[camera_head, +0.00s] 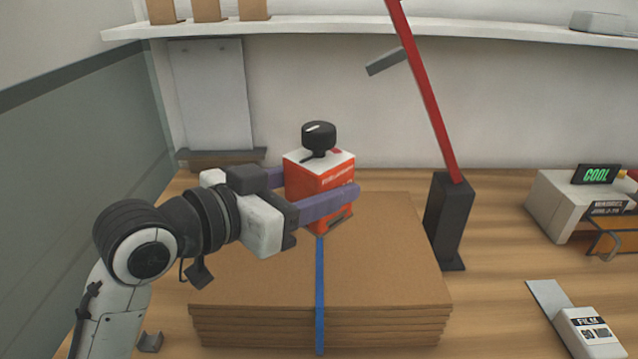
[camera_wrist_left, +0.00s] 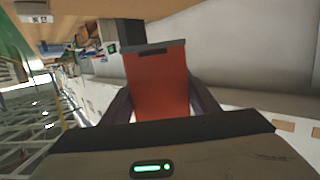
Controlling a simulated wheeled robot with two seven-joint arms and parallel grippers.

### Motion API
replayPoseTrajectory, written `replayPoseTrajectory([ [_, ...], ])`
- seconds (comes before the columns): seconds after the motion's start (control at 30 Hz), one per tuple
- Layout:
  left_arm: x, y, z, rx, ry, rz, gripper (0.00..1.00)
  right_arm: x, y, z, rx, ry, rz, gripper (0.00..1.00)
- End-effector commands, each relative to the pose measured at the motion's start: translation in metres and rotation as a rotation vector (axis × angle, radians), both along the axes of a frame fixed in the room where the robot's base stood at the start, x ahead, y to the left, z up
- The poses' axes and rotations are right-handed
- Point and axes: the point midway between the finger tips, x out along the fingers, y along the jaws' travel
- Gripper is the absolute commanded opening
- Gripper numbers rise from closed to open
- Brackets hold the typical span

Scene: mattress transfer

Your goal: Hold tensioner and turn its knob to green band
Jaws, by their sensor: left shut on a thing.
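The tensioner is an orange-red box (camera_head: 308,188) with a white top, standing upright over the stack of brown cardboard sheets (camera_head: 400,250) in the head view. Its black knob (camera_head: 319,136) sits on top with a light pointer mark, and a small red patch shows on the top near it. I cannot make out a green band. My left gripper (camera_head: 318,190) is shut on the tensioner, its purple fingers on either side of the box. In the left wrist view the box (camera_wrist_left: 158,88) fills the space between the fingers. My right gripper is out of view.
A blue strap (camera_head: 320,290) runs from under the tensioner down the stack's front. A black post with a leaning red arm (camera_head: 428,95) stands behind right. A sealer marked COOL (camera_head: 560,200) and a FILM box (camera_head: 588,330) are at the right. A shelf (camera_head: 330,28) hangs above.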

Motion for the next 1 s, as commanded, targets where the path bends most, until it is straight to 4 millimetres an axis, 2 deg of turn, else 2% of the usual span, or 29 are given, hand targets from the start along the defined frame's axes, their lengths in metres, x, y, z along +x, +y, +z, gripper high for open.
replayPoseTrajectory([
  [1.0,0.000,0.000,-0.026,-0.003,-0.006,0.001,0.07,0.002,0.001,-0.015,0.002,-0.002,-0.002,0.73],
])
